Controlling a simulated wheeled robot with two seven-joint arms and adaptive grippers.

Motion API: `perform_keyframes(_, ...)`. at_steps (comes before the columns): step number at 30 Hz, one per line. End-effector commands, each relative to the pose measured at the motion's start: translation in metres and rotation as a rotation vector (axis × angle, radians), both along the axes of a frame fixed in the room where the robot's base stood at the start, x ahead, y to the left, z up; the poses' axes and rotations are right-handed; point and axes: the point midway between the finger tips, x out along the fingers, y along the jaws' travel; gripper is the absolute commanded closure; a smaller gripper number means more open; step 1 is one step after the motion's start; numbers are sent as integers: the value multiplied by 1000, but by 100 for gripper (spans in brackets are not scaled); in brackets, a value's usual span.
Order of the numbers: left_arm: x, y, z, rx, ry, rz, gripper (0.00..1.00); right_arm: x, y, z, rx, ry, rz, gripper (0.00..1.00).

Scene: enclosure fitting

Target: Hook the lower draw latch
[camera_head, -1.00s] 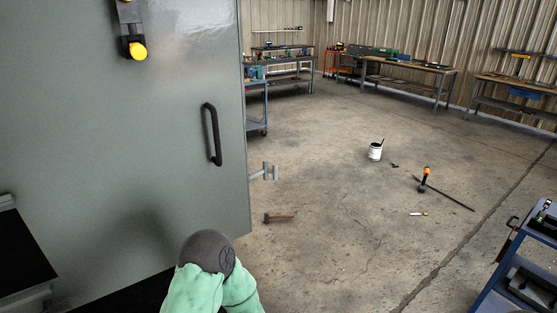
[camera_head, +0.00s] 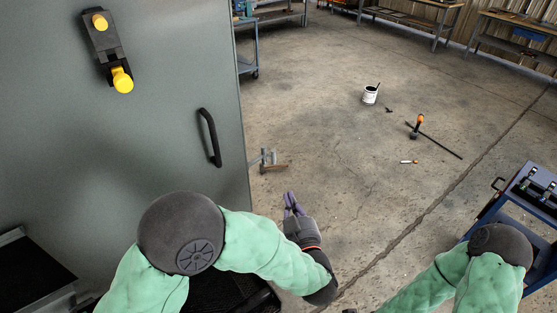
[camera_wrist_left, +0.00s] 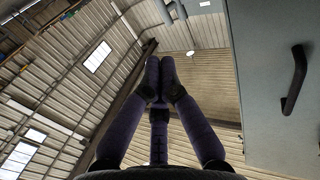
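A small grey metal latch (camera_head: 265,157) sticks out from the right edge of the grey enclosure (camera_head: 170,150), low beside the black handle. In the head view it overlaps the hammer on the floor behind it, so its hook is hard to make out. My left gripper (camera_head: 290,197) is below and to the right of the latch in the picture, apart from it. Its purple fingers point up and are together, with nothing between them. They also show shut and empty in the left wrist view (camera_wrist_left: 160,78). My right arm is at the lower right; its gripper is out of view.
The black handle (camera_head: 210,138) and a black fitting with yellow knobs (camera_head: 108,50) stand out from the enclosure. A blue cart (camera_head: 520,205) is at the right. A hammer (camera_head: 274,168), a white can (camera_head: 370,95) and other tools lie on the otherwise open floor.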

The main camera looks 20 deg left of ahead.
Motion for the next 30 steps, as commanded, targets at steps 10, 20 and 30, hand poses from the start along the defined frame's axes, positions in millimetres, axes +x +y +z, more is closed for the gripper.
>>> perform_keyframes(10, 13, 7, -1, -2, 1, 2, 100, 0, 0, 0, 0, 0, 0, 60)
perform_keyframes(20, 64, 36, -1, -3, 1, 4, 100, 0, 0, 0, 0, 0, 0, 60)
perform_keyframes(30, 111, 60, -1, -2, 1, 0, 100, 0, 0, 2, 0, 0, 0, 60)
